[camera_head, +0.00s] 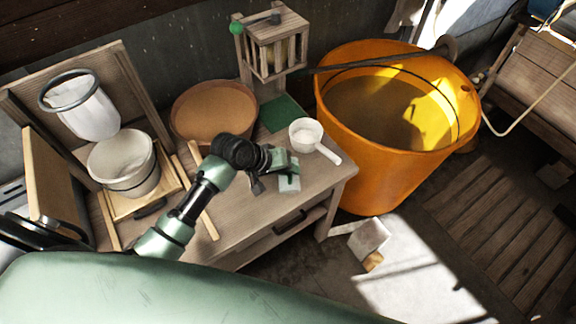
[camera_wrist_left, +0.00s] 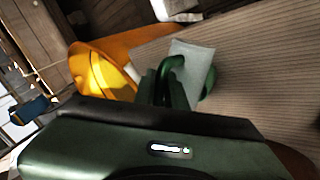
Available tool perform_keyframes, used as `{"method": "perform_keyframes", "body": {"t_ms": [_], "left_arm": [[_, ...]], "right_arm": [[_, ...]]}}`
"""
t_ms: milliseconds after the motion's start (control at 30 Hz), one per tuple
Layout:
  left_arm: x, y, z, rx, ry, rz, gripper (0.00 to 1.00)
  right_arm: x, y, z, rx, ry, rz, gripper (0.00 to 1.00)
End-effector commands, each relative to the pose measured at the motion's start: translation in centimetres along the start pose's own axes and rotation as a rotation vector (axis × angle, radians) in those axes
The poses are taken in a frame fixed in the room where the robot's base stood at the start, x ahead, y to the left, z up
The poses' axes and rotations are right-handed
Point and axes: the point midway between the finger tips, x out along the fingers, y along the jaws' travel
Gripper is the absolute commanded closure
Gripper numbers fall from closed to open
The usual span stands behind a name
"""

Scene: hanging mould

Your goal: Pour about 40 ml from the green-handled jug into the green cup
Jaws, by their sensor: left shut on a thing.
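My left gripper (camera_head: 272,162) reaches over the wooden bench, shut on the green-handled jug (camera_head: 289,183). The jug has a pale, see-through body. In the left wrist view, its dark green handle is between the fingers and the pale jug body (camera_wrist_left: 192,62) shows beyond them. I cannot tell how far the jug is tilted, or its liquid level. A rounded green thing, apparently the green cup (camera_wrist_left: 209,82), shows partly behind the jug in the left wrist view; most of it is hidden. I cannot make the cup out clearly in the head view. My right gripper is out of view.
On the bench (camera_head: 258,215) are a white dipper (camera_head: 306,134), a brown tub (camera_head: 213,86), a green mat (camera_head: 283,114), a wooden frame (camera_head: 273,45) and a white pail (camera_head: 122,165). A big orange bucket (camera_head: 375,165) stands right of it. A whitish block (camera_head: 370,237) lies on the floor.

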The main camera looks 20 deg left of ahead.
Motion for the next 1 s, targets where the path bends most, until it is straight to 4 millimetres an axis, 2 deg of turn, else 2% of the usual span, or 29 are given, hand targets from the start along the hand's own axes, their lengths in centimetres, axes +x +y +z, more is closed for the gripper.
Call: {"method": "perform_keyframes", "body": {"t_ms": [1000], "left_arm": [[-0.38, 0.79, 0.76, -0.038, -0.053, 0.0, 1.0]], "right_arm": [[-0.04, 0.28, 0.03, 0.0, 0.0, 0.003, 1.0]]}}
